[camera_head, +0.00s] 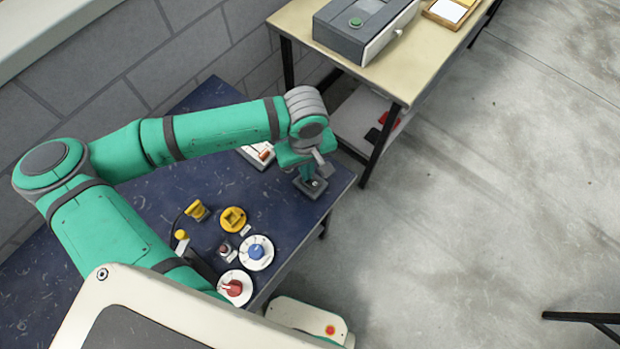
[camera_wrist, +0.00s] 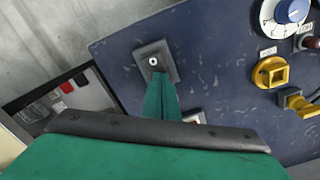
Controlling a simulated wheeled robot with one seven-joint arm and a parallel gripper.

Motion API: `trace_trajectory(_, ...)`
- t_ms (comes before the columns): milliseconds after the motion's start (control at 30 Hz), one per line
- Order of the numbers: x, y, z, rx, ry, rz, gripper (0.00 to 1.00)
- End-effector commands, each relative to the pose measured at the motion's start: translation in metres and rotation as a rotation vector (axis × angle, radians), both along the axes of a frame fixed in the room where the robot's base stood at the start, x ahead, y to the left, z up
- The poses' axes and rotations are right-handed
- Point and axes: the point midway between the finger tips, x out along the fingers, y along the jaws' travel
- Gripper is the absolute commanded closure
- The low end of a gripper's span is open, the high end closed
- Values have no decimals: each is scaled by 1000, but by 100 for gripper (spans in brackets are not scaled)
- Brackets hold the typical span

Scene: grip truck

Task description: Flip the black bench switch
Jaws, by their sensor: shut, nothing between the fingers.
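The black bench switch (camera_head: 311,188) is a dark square plate on the blue bench (camera_head: 335,178), close to its right end. In the wrist view the switch (camera_wrist: 173,50) shows its plate with a round, pale metal piece in the middle. My gripper (camera_head: 310,176) is above the switch, pointing down, and hides part of it. In the wrist view my green gripper fingers (camera_wrist: 160,82) are shut with nothing between them, their tips beside the metal piece. I cannot tell whether they touch it, or which way the switch is set.
A white panel (camera_head: 252,156) is partly behind my arm. A beige table (camera_head: 395,75) with a grey box (camera_head: 352,38) stands beyond.

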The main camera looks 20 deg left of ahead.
Motion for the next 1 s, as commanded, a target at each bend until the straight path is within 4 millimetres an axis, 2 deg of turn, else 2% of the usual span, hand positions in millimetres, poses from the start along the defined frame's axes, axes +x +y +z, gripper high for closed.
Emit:
trace_trajectory(267, 0, 0, 0, -1, 1, 0, 100)
trace_trajectory(1000, 0, 0, 50, 1, -1, 0, 100)
